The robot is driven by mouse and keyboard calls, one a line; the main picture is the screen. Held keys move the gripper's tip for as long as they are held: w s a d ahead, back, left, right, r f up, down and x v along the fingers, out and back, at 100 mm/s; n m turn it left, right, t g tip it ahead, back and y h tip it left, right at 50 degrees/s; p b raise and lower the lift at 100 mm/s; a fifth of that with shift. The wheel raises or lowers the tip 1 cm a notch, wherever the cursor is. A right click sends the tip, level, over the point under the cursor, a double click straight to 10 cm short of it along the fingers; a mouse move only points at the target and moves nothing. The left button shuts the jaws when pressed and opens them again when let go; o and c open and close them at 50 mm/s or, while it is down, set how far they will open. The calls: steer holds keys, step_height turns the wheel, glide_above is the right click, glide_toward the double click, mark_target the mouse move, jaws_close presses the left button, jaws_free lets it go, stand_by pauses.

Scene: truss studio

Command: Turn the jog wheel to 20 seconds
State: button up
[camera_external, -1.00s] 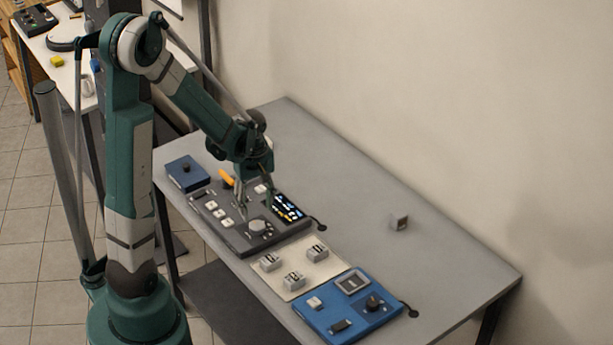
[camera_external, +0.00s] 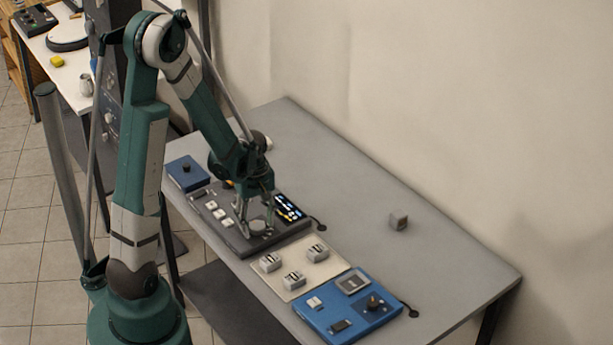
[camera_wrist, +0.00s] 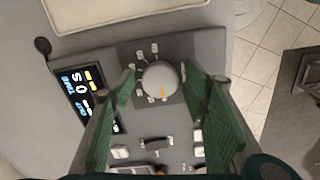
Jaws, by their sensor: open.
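The jog wheel is a round light-grey knob (camera_wrist: 158,77) with a small orange mark, on a dark grey console (camera_external: 240,246). In the external view the wheel (camera_external: 258,226) shows below my gripper. My gripper (camera_wrist: 174,78) is open, with its green fingers on either side of the wheel in the wrist view. I cannot tell whether the fingertips touch it. The console's lit display (camera_external: 289,206) shows blue, white and yellow characters, seen sideways in the wrist view (camera_wrist: 88,97); I cannot read them surely. Small labelled marks ring part of the wheel.
White keys (camera_external: 219,214) and a slider (camera_wrist: 156,142) sit on the same console. A cream panel (camera_external: 303,285) with several grey switches and a blue panel (camera_external: 348,308) lie nearby.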

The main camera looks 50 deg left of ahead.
steer(key=shift+c, duration=0.3)
steer(key=c, duration=0.8)
steer(key=shift+f+m+b, duration=0.1)
steer(key=shift+m+b, duration=0.3)
steer(key=shift+m, duration=0.2)
steer(key=m+b, duration=0.2)
steer(key=m, duration=0.2)
steer(key=shift+b, duration=0.3)
steer(key=m+b, duration=0.2)
steer(key=m, duration=0.4)
steer(key=shift+m, duration=0.4)
steer(key=o, duration=0.9)
steer(key=shift+c, duration=0.2)
